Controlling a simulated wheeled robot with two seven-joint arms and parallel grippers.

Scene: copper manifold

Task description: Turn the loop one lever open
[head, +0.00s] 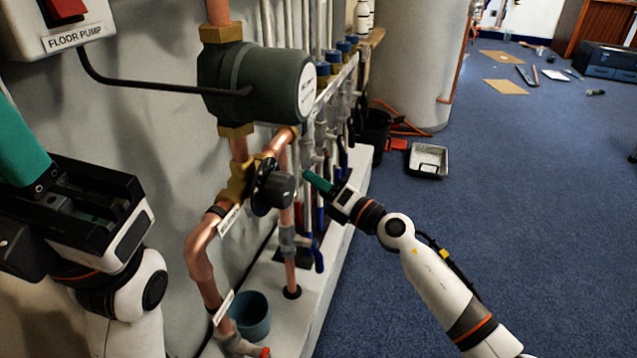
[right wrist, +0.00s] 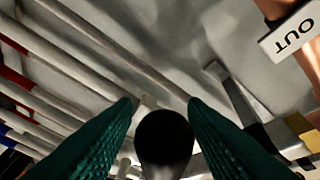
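My right gripper (head: 309,177) reaches in from the right among the pipes, just right of the black round knob (head: 275,187) in the head view. In the right wrist view its two green fingers (right wrist: 160,108) are spread apart. A dark rounded piece (right wrist: 164,140) shows between them; I cannot tell whether they touch it. Blue levers (head: 318,259) and red ones sit low on the manifold pipes (head: 318,130), partly hidden. No loop one label is readable. My left gripper (head: 90,205) is at the left, away from the pipes; its finger gap is not clear.
A dark green pump (head: 255,85) and a copper pipe (head: 200,260) stand left of my right gripper. A teal bucket (head: 250,315) stands on the white ledge (head: 325,275). A label reading OUT (right wrist: 292,30) is nearby. The blue floor (head: 530,200) at right is mostly free.

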